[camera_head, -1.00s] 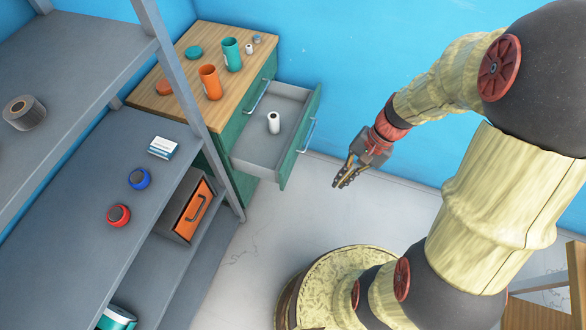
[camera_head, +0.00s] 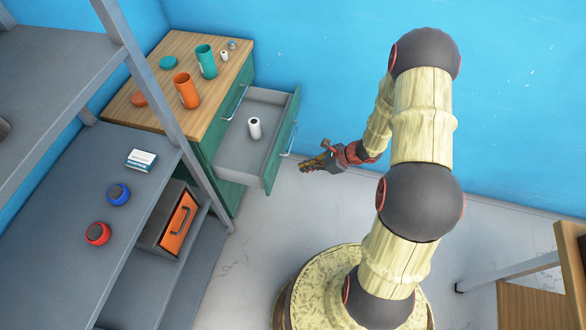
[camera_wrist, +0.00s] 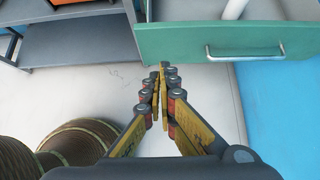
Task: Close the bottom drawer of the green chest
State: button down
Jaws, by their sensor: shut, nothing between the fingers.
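The green chest (camera_head: 209,153) has a wooden top and stands against the blue wall. A drawer (camera_head: 240,160) below a shut one is pulled out, with a grey inside and a green front. A small white cylinder (camera_head: 255,129) stands in it. The green drawer front (camera_wrist: 165,42) and its metal handle (camera_wrist: 245,53) fill the upper right of the wrist view. My gripper (camera_head: 303,165) is shut and empty, just outside the drawer front. In the wrist view the fingertips (camera_wrist: 160,72) are near the front's lower left part; I cannot tell whether they touch it.
Orange and teal cups (camera_head: 187,91) and lids stand on the chest top. A grey shelf (camera_head: 75,180) at the left holds a blue and a red round object and an orange-fronted box (camera_head: 173,219). A wooden table (camera_head: 540,290) is at the right. Floor before the chest is clear.

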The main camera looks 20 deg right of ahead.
jog(key=b, duration=0.3)
send_near(271, 172)
notch_tip(271, 172, down, 4)
jog(key=shift+w+a+r+b, duration=0.1)
jog(key=shift+w+a+b, duration=0.25)
jog(key=shift+a, duration=0.3)
jog(key=shift+w+a+r+b, duration=0.15)
jog(key=shift+w+a+b, duration=0.05)
jog(key=shift+w+a, duration=0.4)
jog(key=shift+a, duration=0.15)
